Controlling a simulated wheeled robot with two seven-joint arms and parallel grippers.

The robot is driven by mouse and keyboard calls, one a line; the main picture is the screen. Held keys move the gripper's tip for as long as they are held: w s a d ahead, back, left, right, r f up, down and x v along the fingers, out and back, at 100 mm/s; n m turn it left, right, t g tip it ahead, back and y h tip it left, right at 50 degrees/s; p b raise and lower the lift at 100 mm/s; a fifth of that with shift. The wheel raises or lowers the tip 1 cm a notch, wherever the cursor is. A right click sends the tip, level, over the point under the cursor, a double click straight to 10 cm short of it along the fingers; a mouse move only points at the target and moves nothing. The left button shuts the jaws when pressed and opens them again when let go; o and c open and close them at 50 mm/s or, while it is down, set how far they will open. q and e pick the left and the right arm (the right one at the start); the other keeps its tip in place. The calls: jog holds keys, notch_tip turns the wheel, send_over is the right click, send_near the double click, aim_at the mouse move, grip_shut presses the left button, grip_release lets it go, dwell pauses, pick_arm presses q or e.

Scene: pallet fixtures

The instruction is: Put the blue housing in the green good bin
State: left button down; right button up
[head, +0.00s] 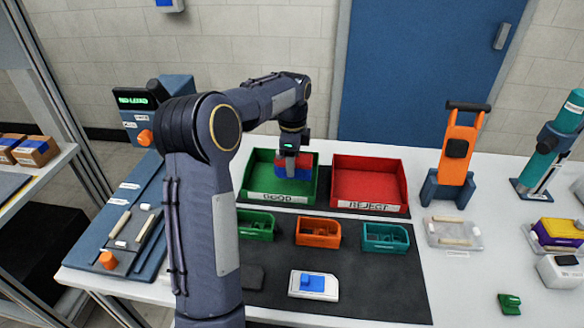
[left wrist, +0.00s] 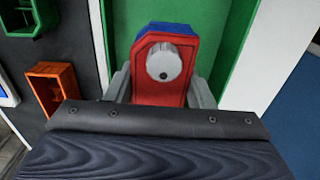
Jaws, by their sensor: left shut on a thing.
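My left gripper (head: 291,168) is shut on the blue housing (head: 279,171), within the outline of the green good bin (head: 268,197). In the left wrist view the housing shows a blue edge (left wrist: 172,28) and a red face with a pale round knob, between the two grey fingers. Green bin surface (left wrist: 235,50) shows around and behind it. I cannot tell whether the housing touches the bin floor. The bin's front label reads GOOD. My right gripper is not in view.
The red reject bin (head: 368,178) stands right beside the good bin. Small green (head: 255,225), orange (head: 318,232) and teal (head: 385,238) trays sit in front on the dark mat (head: 375,290).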

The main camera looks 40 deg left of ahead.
pick_arm(q)
jog(key=shift+w+a+f, duration=0.25)
jog(key=shift+w+f, duration=0.05)
jog(key=shift+f, duration=0.1)
jog(key=shift+w+f, duration=0.15)
jog(key=shift+f, duration=1.55)
jog(key=shift+f, duration=0.2)
jog(key=c, duration=0.7)
grip_release()
jog(key=shift+o, duration=0.2)
jog(key=shift+r, duration=0.1)
